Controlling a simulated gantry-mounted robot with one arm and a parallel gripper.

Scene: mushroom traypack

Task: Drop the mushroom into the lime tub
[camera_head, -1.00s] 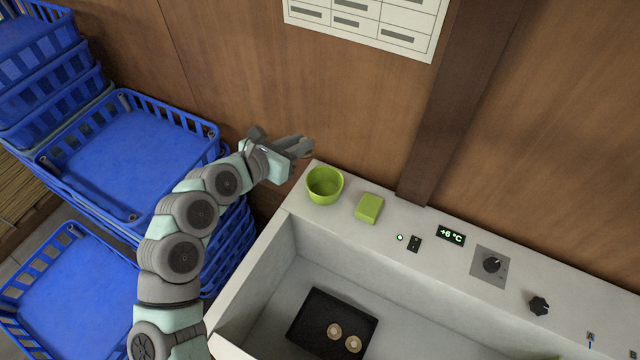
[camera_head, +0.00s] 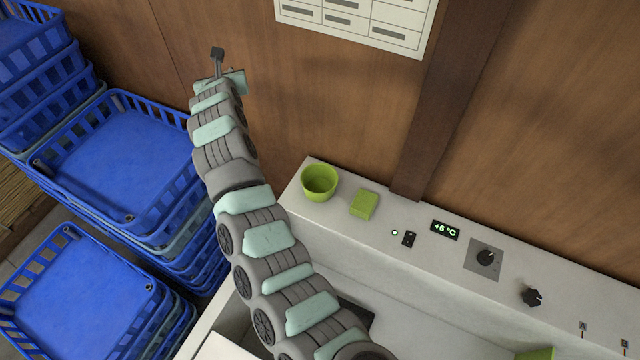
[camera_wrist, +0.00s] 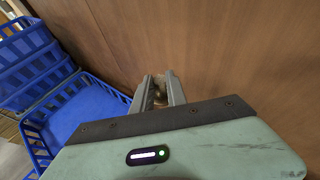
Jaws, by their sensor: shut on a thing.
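My gripper (camera_wrist: 158,86) is shut on a small brownish mushroom (camera_wrist: 159,95), which shows only partly between the two grey fingers in the wrist view. In the head view my gripper (camera_head: 217,55) is raised in front of the wooden wall, up and left of the lime tub; the mushroom cannot be made out there. The lime tub (camera_head: 319,182) is a round, open green bowl standing upright at the left end of the pale ledge. Its visible inside looks empty. The tub is not visible in the wrist view.
A lime block (camera_head: 363,204) lies just right of the tub. A switch, display and knobs (camera_head: 487,257) line the ledge. My arm covers most of the dark tray (camera_head: 357,313).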

